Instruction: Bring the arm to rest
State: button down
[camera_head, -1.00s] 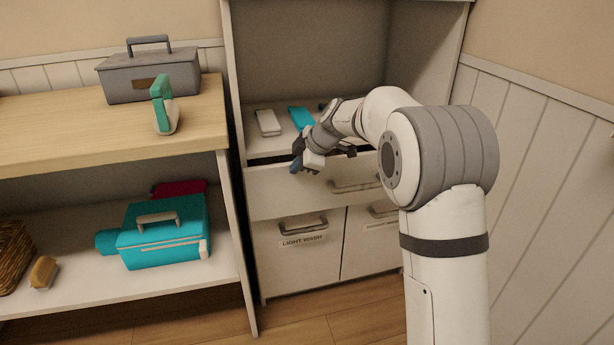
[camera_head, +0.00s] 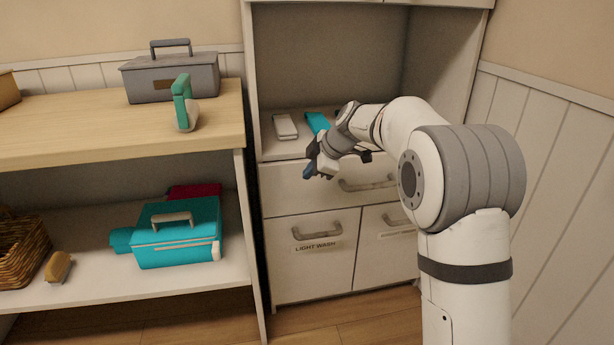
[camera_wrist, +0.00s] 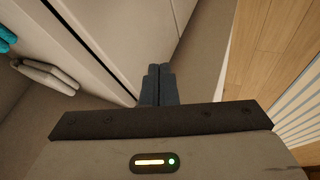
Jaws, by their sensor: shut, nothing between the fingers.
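My white and grey arm reaches from the right toward the cabinet in the head view. My gripper (camera_head: 309,171) is in front of the cabinet's top drawer (camera_head: 285,188), near its left part. In the wrist view my gripper (camera_wrist: 158,72) has its two dark fingers together, with nothing between them. The drawer looks closed, and its handle (camera_head: 366,184) is partly behind my arm.
Below are a door labelled LIGHT WASH (camera_head: 310,255) and another door beside it. A white item (camera_head: 285,126) and a teal item (camera_head: 317,122) lie on the cabinet shelf.

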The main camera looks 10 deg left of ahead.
jog(key=s+d+r+m+h+p, duration=0.2)
jog(key=s+d+r+m+p, duration=0.4)
jog(key=s+r+p, duration=0.5)
jog(key=s+d+r+m+h+p, duration=0.1)
jog(key=s+d+r+m+p, duration=0.2)
jog(key=s+d+r+p, duration=0.75)
jog(key=s+d+r+m+h+p, duration=0.1)
jog(key=s+d+r+m+p, duration=0.1)
jog(key=s+r+m+p, duration=0.1)
jog(key=s+d+r+m+g+h+p, duration=0.1)
jog(key=s+d+r+m+p, duration=0.1)
jog(key=s+p, duration=0.4)
jog(key=s+d+r+m+h+p, duration=0.1)
jog(key=s+d+r+m+p, duration=0.1)
jog(key=s+r+m+p, duration=0.3)
jog(key=s+m, duration=0.1)
jog(key=s, duration=0.2)
jog(key=shift+d, duration=0.35)
